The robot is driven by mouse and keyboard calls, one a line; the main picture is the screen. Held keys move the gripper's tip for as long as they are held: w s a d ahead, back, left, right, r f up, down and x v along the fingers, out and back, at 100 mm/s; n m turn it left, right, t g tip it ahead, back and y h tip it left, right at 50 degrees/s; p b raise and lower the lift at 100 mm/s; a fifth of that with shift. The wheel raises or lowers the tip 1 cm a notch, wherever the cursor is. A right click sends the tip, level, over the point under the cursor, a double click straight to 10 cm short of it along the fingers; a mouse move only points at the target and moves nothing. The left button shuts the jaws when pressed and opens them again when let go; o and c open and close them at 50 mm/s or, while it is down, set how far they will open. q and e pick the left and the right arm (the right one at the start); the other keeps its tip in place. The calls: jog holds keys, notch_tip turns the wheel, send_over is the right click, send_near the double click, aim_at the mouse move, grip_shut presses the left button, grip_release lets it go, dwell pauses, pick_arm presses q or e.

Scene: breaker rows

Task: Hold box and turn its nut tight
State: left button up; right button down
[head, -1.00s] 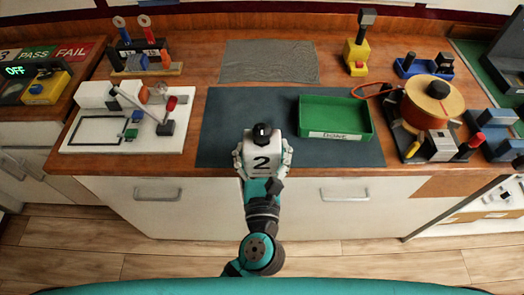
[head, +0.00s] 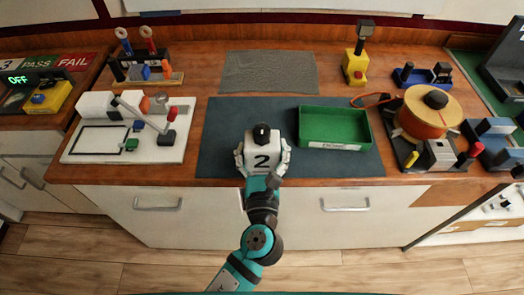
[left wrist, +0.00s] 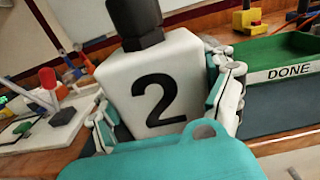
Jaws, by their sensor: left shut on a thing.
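A white box (head: 262,150) marked "2" is held upright at the front edge of the dark mat. A black nut (head: 261,133) sits on a post on top of the box. In the left wrist view the box (left wrist: 160,88) fills the middle, with the nut (left wrist: 137,18) above it, partly cut off by the frame. My left gripper (head: 263,160) is shut on the box, with fingers on its left and right sides. The box's underside is hidden, so I cannot tell whether it touches the mat. My right gripper is in no view.
A green tray (head: 335,145) labelled "DONE" stands right of the box on the dark mat (head: 221,130). A white fixture board (head: 82,155) is at left, an orange spool (head: 422,118) at right. The mat behind the box is clear.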

pick_arm(q)
jog(key=shift+w+f, duration=0.25)
jog(key=shift+w, duration=0.75)
jog(key=shift+w+f, duration=0.2)
jog(key=shift+w, duration=0.75)
jog(key=shift+w+f+b, duration=0.15)
jog(key=shift+w+f, duration=0.1)
jog(key=shift+w, duration=0.65)
jog(key=shift+w+f+b, duration=0.15)
jog(key=shift+w+f, duration=0.15)
jog(key=shift+w, duration=0.55)
jog(key=shift+w+f+b, duration=0.15)
jog(key=shift+w+f, duration=0.1)
jog(key=shift+w, duration=0.65)
jog(key=shift+f, duration=0.25)
